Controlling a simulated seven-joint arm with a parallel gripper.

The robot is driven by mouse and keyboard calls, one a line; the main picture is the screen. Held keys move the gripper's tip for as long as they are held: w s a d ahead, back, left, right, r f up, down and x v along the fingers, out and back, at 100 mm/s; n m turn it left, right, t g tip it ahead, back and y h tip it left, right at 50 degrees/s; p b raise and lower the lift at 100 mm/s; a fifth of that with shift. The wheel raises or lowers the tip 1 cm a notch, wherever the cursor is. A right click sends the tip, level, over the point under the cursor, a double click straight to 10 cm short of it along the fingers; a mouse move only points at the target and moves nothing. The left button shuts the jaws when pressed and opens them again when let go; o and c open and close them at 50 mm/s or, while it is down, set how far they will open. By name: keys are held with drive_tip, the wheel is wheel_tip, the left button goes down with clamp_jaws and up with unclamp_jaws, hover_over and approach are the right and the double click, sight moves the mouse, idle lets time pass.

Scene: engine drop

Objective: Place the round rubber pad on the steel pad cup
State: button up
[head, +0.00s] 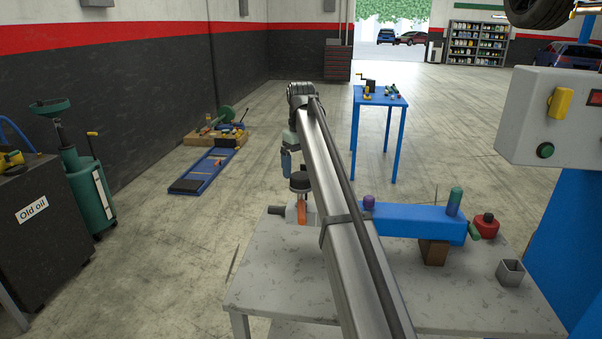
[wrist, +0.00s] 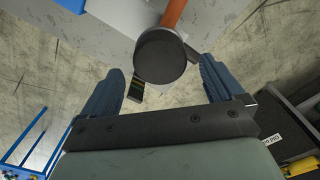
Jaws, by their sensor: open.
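A round black disc, which looks like the rubber pad (head: 300,185), sits above an orange post at the table's far left edge. In the wrist view the black disc (wrist: 161,57) lies ahead of and between my two spread blue fingers, and hides what is under it. My gripper (head: 287,161) hangs at the arm's end, just up and left of the disc in the head view. It is open, and no contact with the disc is visible. I cannot clearly identify the steel pad cup. A grey block (head: 291,213) stands around the orange post, partly hidden by my arm.
A blue beam (head: 410,222) with a purple and a green cylinder lies across the grey table (head: 280,272). A red black-topped object (head: 486,226) and a square steel tube (head: 510,273) are at the right. The table's front left is bare.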

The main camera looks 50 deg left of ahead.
sight(301, 175)
wheel_tip(301, 175, up, 4)
drive_tip(key=shift+r, duration=0.25)
idle(0.5)
